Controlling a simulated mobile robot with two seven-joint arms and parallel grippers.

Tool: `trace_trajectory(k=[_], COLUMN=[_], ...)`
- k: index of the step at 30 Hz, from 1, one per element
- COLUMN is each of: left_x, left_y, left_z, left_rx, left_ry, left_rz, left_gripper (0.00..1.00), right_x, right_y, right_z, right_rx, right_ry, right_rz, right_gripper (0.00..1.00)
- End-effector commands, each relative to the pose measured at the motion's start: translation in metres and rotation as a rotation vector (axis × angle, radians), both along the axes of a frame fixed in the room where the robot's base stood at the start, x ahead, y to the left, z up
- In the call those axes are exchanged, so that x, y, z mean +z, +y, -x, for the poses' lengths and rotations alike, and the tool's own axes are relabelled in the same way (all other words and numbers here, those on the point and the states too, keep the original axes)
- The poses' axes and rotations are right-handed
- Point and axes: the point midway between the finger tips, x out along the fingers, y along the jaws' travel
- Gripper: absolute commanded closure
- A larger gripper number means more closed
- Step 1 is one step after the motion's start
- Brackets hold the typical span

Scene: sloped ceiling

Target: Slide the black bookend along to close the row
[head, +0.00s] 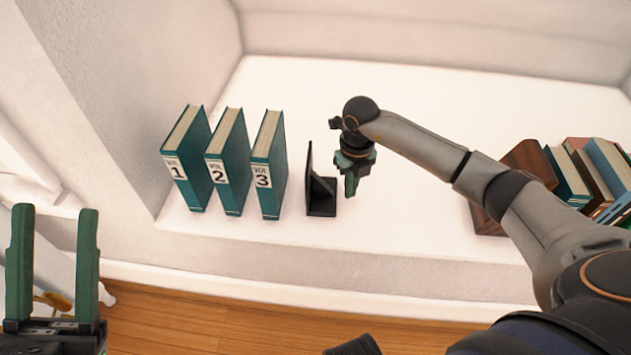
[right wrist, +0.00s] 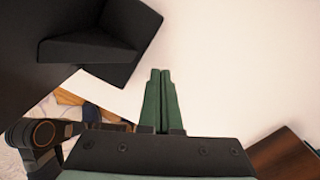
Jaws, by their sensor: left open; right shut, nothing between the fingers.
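The black bookend (head: 321,192) stands upright on the white ledge, to the right of the books and apart from them. Three teal books stand in a row with gaps between them: VOL 1 (head: 188,160), VOL 2 (head: 228,163) and VOL 3 (head: 268,166). My right gripper (head: 350,192) is shut and empty, just right of the bookend. In the right wrist view its green fingers (right wrist: 160,98) are together, and the bookend (right wrist: 95,45) is at upper left. Whether they touch is unclear. My left gripper (head: 54,220) is open and empty at the lower left, away from the ledge.
The white ledge (head: 420,205) is bare between the bookend and a brown wooden holder (head: 530,160) at the right, beside several other books (head: 600,175). A wall bounds the ledge on the left. Wooden floor (head: 230,325) lies below its front edge.

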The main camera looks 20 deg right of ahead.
Motion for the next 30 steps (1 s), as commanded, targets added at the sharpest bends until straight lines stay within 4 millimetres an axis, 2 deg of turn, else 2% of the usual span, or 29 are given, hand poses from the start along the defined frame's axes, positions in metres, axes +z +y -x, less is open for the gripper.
trace_trajectory(k=[18, 30], left_x=[-0.012, -0.010], left_y=[0.000, 0.000], left_z=[0.000, 0.000], left_rx=[-0.002, 0.001], left_ry=[0.001, 0.002], left_rz=[-0.003, 0.003], left_gripper=[0.50, 0.50], right_x=[-0.018, -0.018], right_y=[0.000, 0.000], right_z=[0.000, 0.000], right_rx=[0.000, 0.000], right_ry=[0.000, 0.000], right_rz=[0.000, 0.000], right_gripper=[1.00, 1.00])
